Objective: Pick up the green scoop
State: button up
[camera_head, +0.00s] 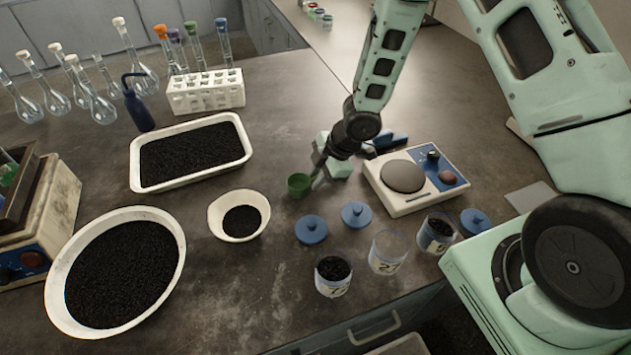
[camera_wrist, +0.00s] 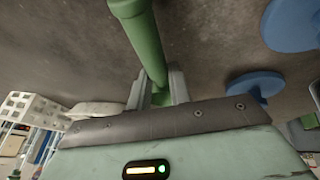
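The green scoop (camera_head: 299,185) is near the middle of the table in the head view, with its cup to the left of my gripper (camera_head: 317,168). In the wrist view the scoop's green handle (camera_wrist: 145,45) runs down between the two grey fingers of my gripper (camera_wrist: 159,88). The fingers lie close against both sides of the handle, with no clear gap. The handle's far end is partly hidden by the fingers and the gripper body. I cannot tell whether the scoop touches the table.
A hotplate-like device (camera_head: 412,182) stands close right of my gripper. Blue lids (camera_head: 311,229) and labelled jars (camera_head: 388,251) are in front. A small bowl (camera_head: 216,222), a black-filled tray (camera_head: 137,165) and a large bowl (camera_head: 60,265) stand left. A white tube rack (camera_head: 205,98) is behind.

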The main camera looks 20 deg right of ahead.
grip_shut()
notch_tip(320, 180, up, 10)
jog(key=p, duration=0.4)
jog(key=shift+p, duration=0.35)
jog(key=shift+o, duration=1)
grip_release()
jog(key=c, duration=0.3)
jog(key=shift+c, duration=0.2)
